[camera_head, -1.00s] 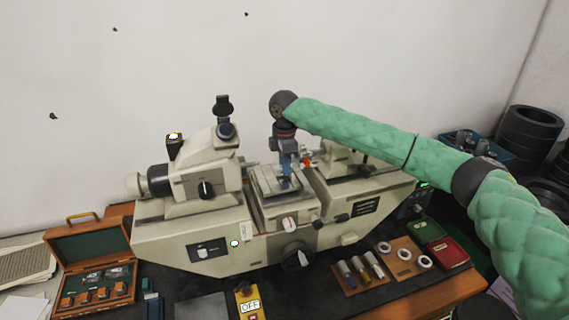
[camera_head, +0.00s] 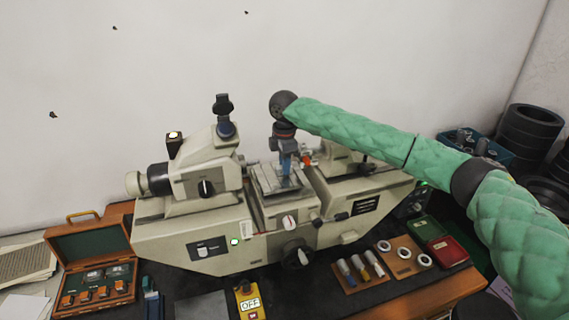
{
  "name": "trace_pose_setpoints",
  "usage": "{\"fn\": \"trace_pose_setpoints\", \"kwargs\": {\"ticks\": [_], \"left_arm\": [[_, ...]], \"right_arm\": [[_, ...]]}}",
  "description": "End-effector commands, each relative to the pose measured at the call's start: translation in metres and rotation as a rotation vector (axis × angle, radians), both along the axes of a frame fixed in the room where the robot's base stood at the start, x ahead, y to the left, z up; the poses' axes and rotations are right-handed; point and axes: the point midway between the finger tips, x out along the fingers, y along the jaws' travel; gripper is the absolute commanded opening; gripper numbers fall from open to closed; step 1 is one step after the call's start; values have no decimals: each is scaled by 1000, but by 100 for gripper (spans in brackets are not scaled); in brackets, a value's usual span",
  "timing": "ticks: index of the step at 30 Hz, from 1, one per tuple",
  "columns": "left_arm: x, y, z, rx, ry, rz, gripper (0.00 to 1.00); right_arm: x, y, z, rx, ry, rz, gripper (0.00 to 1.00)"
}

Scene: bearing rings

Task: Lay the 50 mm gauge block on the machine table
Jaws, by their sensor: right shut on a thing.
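The machine table (camera_head: 266,187) is the flat, pale metal plate in the middle of the large cream measuring machine (camera_head: 230,250). My right gripper (camera_head: 286,174) points down just over this table, at the end of the green-sleeved arm that reaches in from the right. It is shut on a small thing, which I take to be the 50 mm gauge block. The fingers and the small size hide its outline, and I cannot tell whether it touches the table. My left gripper is not in view.
An open wooden case (camera_head: 92,270) with small blocks stands at left. In front are an OFF switch box (camera_head: 249,302), pin gauges on a wooden board (camera_head: 359,270), white rings (camera_head: 404,253) and a red case (camera_head: 447,250). Black rings (camera_head: 526,133) are stacked at right.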

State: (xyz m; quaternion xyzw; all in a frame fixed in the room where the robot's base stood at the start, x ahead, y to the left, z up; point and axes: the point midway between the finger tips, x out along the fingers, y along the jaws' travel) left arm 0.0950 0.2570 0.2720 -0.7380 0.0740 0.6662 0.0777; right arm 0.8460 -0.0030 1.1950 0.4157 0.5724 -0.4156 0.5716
Motion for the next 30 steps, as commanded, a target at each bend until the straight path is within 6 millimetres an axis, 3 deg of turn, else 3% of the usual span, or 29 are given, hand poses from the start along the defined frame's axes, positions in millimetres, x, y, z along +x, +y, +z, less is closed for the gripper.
{"fn": "trace_pose_setpoints", "kwargs": {"ticks": [7,8,11,23,30], "left_arm": [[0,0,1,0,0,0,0],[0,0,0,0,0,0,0],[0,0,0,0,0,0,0],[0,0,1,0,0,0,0],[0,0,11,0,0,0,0]], "right_arm": [[0,0,-2,0,0,0,0],[0,0,-2,0,-1,0,27],[0,0,-2,0,0,0,47],[0,0,-1,0,0,0,47],[0,0,12,0,0,0,47]]}}
